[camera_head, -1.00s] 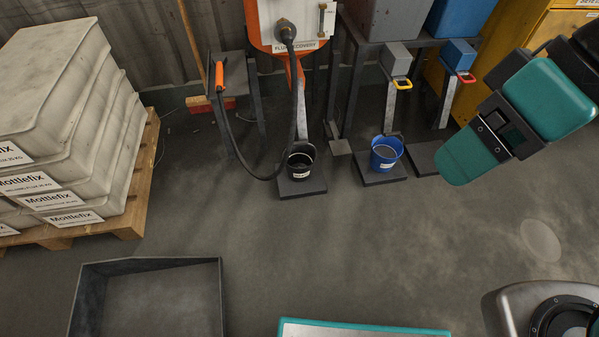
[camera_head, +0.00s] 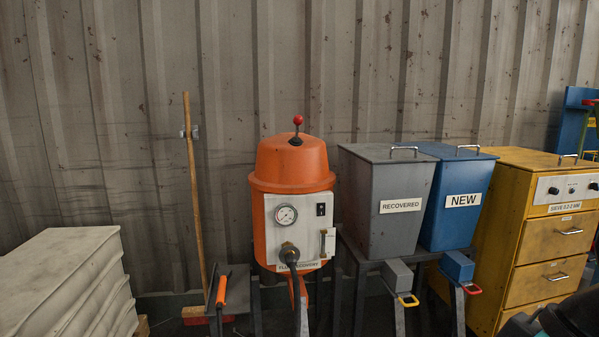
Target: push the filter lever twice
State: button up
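A short lever with a red ball knob (camera_head: 298,120) stands upright on the domed lid of the orange fluid recovery machine (camera_head: 292,162). I take this for the filter lever; no label on it can be read. The machine's white front panel (camera_head: 284,215) carries a round gauge (camera_head: 286,215), a dark switch (camera_head: 321,210) and a dark hose fitting (camera_head: 289,254). Only a dark and teal piece of my arm shows at the bottom right corner, far from the lever. My gripper's fingers are outside the picture.
A grey bin marked RECOVERED (camera_head: 386,212), a blue bin marked NEW (camera_head: 457,207) and a yellow sieve cabinet (camera_head: 541,236) stand to the right. A wooden pole (camera_head: 194,190), an orange-handled tool (camera_head: 221,291) and stacked pale bags (camera_head: 62,275) are to the left. A corrugated wall closes the back.

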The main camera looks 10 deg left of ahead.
aim_at(298, 120)
jog(key=u, duration=0.35)
jog(key=i, duration=0.9)
jog(key=z, duration=0.35)
